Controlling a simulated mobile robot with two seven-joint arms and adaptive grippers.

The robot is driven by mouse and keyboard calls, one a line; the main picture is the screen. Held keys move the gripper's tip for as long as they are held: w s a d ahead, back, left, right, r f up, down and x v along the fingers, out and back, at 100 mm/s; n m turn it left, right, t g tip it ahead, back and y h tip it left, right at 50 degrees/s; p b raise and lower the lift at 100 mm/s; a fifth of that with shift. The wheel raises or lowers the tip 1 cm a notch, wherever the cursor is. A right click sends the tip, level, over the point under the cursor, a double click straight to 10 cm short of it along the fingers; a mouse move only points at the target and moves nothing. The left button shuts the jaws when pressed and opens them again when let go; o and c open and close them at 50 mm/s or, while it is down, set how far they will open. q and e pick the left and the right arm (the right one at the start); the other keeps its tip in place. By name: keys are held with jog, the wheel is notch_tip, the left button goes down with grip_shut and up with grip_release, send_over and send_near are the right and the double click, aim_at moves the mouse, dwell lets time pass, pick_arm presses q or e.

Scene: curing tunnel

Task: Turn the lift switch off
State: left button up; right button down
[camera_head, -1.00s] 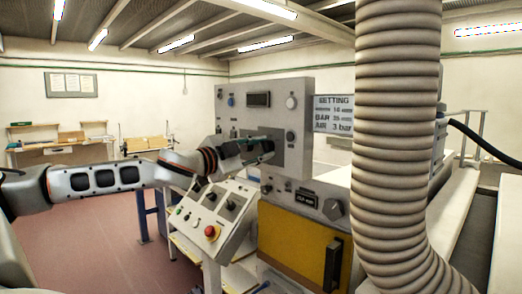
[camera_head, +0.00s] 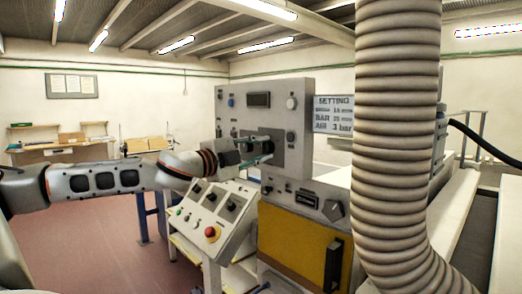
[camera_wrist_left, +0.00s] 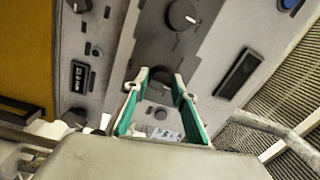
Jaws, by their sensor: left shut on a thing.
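My left gripper (camera_head: 268,149) is at the front of the grey upright control panel (camera_head: 310,90), its teal fingers one above the other. In the left wrist view the fingertips (camera_wrist_left: 161,78) are closed in on the two sides of a dark round knob (camera_wrist_left: 159,76) on the panel. Most of this knob is hidden in the head view. A second dark knob with a white mark (camera_wrist_left: 183,15) is beside it, clear of the fingers. I cannot read a lift label on any switch. My right gripper is in neither view.
A sloped console with a red button (camera_head: 212,233) stands below my left arm. A yellow door (camera_head: 291,240) is under the panel. A thick ribbed hose (camera_head: 397,130) hangs to the right, before the setting sign (camera_head: 333,115). Open floor (camera_head: 75,245) lies at left.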

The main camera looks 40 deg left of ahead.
pick_arm(q)
jog(key=shift+f, duration=0.15)
jog(key=o, duration=1.1)
jog(key=shift+s+r, duration=0.2)
jog(key=shift+s, duration=0.75)
jog(key=s, duration=0.6)
jog(key=s+f, duration=0.1)
jog(key=s, duration=0.3)
jog(key=shift+a, duration=0.25)
jog(key=shift+s, duration=0.1)
